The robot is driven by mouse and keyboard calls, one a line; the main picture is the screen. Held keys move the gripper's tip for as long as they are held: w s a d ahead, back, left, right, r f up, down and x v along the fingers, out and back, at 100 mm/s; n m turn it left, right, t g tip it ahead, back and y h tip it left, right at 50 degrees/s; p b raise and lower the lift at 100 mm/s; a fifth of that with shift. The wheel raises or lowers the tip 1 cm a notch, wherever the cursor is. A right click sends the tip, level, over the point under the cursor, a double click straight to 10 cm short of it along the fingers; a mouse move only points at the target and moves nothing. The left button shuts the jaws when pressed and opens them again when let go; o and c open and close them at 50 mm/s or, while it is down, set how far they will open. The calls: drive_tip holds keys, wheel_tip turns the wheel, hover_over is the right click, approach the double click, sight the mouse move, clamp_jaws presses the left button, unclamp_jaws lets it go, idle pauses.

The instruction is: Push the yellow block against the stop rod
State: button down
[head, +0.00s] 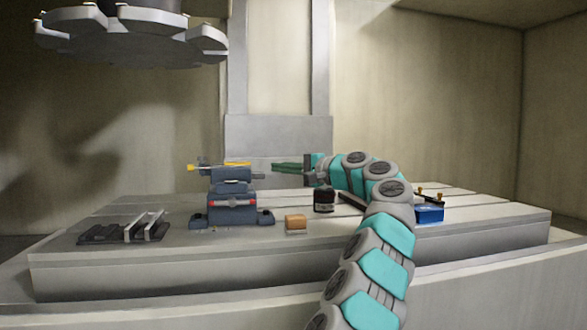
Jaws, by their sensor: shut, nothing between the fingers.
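The yellow block (237,164) lies on top of the grey-blue vise (231,190) and shows as a thin yellow strip. A small rod with a yellow end (193,167), which looks like the stop rod, sticks out at the left side of the vise top. Whether the block touches it is too small to tell. My gripper (275,167) is shut and empty, with its green fingers pointing left. It is to the right of the block at about the same height in the picture, with a visible gap between them.
An orange-topped block (296,223) sits at the front of the slotted table (180,262). A blue box (430,214) is at right, dark slotted pieces (125,230) at left. A tool carousel (130,35) hangs upper left.

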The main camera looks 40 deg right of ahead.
sight(256, 173)
drive_tip(key=shift+w+a+b, duration=0.75)
drive_tip(key=shift+w+a, duration=0.85)
drive_tip(key=shift+a, duration=0.25)
drive_tip(key=shift+w+a, duration=0.45)
drive_tip(key=shift+a, duration=0.35)
